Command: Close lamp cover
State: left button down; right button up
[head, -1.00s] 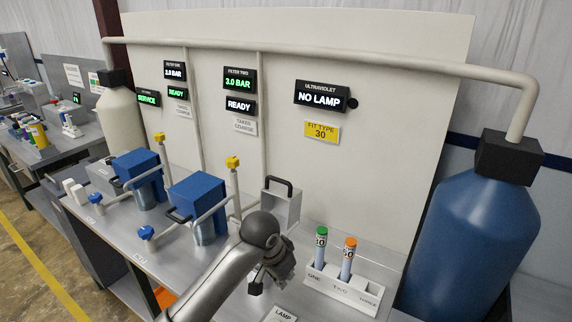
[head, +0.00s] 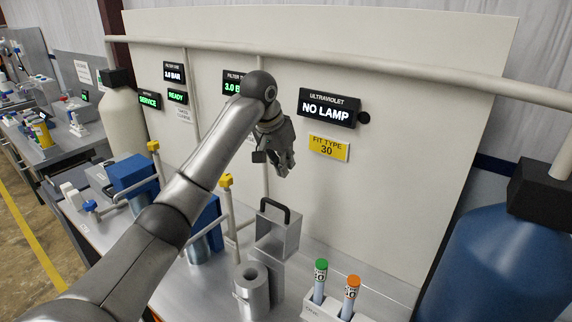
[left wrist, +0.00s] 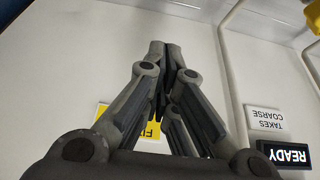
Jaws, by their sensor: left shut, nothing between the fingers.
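A grey metal box-shaped piece with a black handle (head: 277,238), which looks like the lamp cover, stands up at the back of the bench. Just in front of it is a grey cylinder (head: 252,298) with a round opening on top, probably the lamp housing; nothing covers that opening. My left gripper (head: 285,168) is shut and empty, raised well above the cover in front of the white panel, not touching it. In the left wrist view my closed fingers (left wrist: 166,50) point toward the panel. My right gripper is not in view.
A white rack (head: 322,312) holds a green-capped tube (head: 320,282) and an orange-capped tube (head: 350,297). The panel display (head: 326,108) reads NO LAMP, above a yellow FIT TYPE 30 label (head: 329,148). Blue filters and yellow-knobbed pipes stand left; a blue tank (head: 490,260) stands right.

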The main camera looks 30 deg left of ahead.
pick_arm(q)
jog(key=f+p, duration=0.1)
jog(key=f, duration=0.1)
jog(key=f+p, duration=0.2)
jog(key=s+f+p, duration=0.1)
jog(key=f, duration=0.1)
jog(key=shift+a+f+p, duration=0.1)
jog(key=shift+f+p, duration=0.2)
jog(key=shift+p, duration=0.1)
jog(key=shift+s, duration=0.45)
jog(key=shift+w+f, duration=0.2)
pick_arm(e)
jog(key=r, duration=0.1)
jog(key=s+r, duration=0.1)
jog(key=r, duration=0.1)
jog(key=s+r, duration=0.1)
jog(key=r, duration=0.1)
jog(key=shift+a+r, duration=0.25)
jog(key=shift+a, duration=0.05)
pick_arm(q)
jog(key=shift+s, duration=0.1)
